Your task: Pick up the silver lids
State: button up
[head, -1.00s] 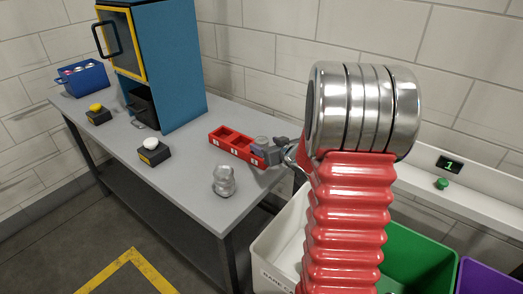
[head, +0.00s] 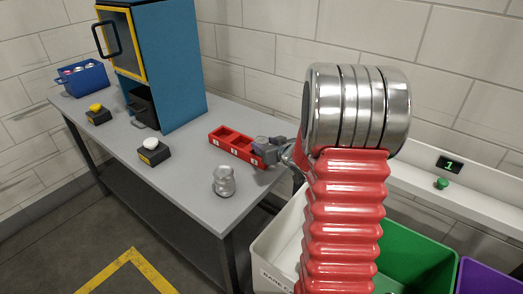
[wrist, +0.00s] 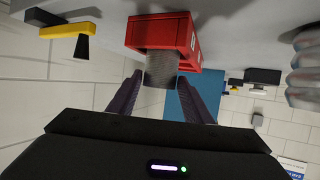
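A red holder (head: 232,143) with compartments stands on the grey table in the head view. In the wrist view the red holder (wrist: 165,32) shows at the top, with a grey-silver cylinder (wrist: 161,70), which looks like the stack of silver lids, at its near end. My gripper (head: 264,150) is at the holder's right end and mostly hides that stack in the head view. In the wrist view my gripper (wrist: 159,74) has its two dark fingers apart, one on each side of the cylinder, with a small gap at least on the left. The fingers look open.
A silver lumpy object (head: 224,181) stands on the table (head: 190,180) in front of the holder. A white-button box (head: 153,152), yellow-button box (head: 98,114), blue cabinet (head: 170,65) and blue bin (head: 84,79) stand further left. A white bin (head: 270,255) is below my arm.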

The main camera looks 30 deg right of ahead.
jog(key=c, duration=0.7)
jog(key=shift+r, duration=0.1)
notch_tip(320, 180, up, 10)
jog(key=shift+f, duration=0.1)
dwell(0.3)
dwell(0.4)
